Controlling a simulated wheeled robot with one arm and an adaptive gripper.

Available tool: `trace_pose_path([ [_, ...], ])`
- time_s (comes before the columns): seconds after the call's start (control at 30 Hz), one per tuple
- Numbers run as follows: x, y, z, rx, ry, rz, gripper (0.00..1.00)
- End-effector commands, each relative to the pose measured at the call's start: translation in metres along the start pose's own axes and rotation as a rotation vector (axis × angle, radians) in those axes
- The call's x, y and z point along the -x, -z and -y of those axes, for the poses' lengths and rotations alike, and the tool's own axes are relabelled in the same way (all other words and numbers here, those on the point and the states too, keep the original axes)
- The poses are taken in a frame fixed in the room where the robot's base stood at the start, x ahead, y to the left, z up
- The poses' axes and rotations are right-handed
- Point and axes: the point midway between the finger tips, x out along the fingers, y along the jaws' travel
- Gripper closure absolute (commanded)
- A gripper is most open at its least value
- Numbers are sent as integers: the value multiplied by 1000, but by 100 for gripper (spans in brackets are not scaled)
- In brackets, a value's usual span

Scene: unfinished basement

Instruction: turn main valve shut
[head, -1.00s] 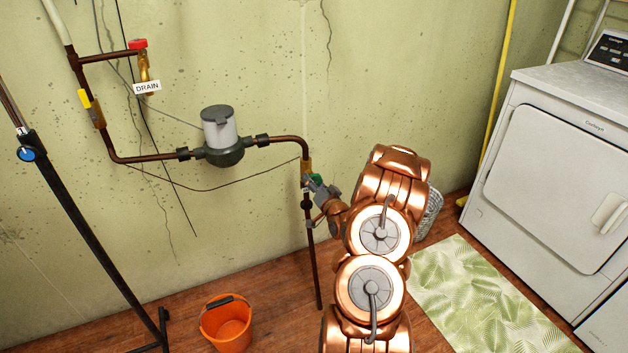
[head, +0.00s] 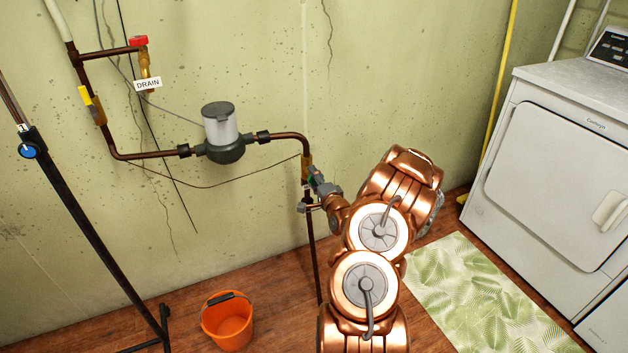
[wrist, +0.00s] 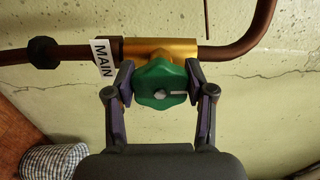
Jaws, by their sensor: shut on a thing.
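The main valve has a green lobed knob (wrist: 160,82) on a brass body (wrist: 155,48), with a white MAIN tag (wrist: 103,57) beside it in the wrist view. My gripper (wrist: 160,84) has one finger on each side of the knob and is shut on it. In the head view my gripper (head: 322,187) reaches the valve on the vertical pipe right of the meter. Only a sliver of the green knob (head: 311,178) shows there; my gripper hides most of it.
A grey meter (head: 222,132) sits on the pipe to the left. A red-handled drain valve (head: 139,42) and a yellow-handled valve (head: 86,96) are further left. An orange bucket (head: 228,321), a black stand (head: 95,240), a leaf-pattern mat (head: 490,300) and a white dryer (head: 560,170) stand around.

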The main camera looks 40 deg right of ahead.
Motion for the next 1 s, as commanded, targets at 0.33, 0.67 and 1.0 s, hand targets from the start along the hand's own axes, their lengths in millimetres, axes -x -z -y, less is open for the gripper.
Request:
trace_pose_path([
  [0.33,0,-1,-2,-72,-3,1,81],
  [0.67,0,-1,-1,-74,-3,1,81],
  [1.0,0,0,0,-73,-1,1,20],
])
